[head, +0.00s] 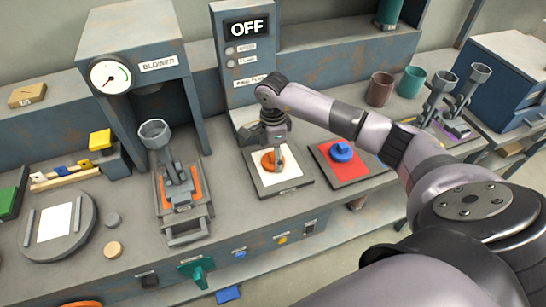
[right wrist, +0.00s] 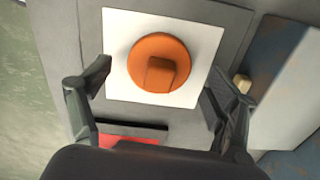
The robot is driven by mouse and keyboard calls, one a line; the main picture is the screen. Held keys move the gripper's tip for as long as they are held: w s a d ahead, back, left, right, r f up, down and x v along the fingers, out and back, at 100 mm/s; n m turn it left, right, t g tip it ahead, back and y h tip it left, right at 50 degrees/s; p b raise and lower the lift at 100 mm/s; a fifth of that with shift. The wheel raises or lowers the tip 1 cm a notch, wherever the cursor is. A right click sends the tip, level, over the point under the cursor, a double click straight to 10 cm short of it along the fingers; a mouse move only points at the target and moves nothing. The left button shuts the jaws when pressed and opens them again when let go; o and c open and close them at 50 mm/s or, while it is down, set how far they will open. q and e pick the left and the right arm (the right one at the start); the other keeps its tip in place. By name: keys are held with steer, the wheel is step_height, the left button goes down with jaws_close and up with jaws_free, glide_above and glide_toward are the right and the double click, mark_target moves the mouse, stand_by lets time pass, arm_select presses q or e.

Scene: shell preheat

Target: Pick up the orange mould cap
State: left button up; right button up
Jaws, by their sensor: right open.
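The orange mould cap (head: 270,161) is a round disc with a raised block-shaped grip. It lies on a white square pad in a grey tray (head: 290,187) in the middle of the bench. The right wrist view shows the cap (right wrist: 152,50) from above on the white pad (right wrist: 118,27). My right gripper (head: 272,152) is above the cap and partly hides it in the head view. In the right wrist view its two fingers (right wrist: 157,82) are open, one on each side of the cap and apart from it. My left gripper is not in view.
A blue cap (head: 341,151) lies on a red pad (head: 356,169) just right of the white one. The OFF control panel (head: 246,62) stands behind. The blower (head: 138,75) and its metal fixture (head: 180,195) are left. Two cups (head: 379,88) stand back right.

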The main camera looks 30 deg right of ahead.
steer(key=shift+f, duration=0.5)
steer(key=c, duration=1.2)
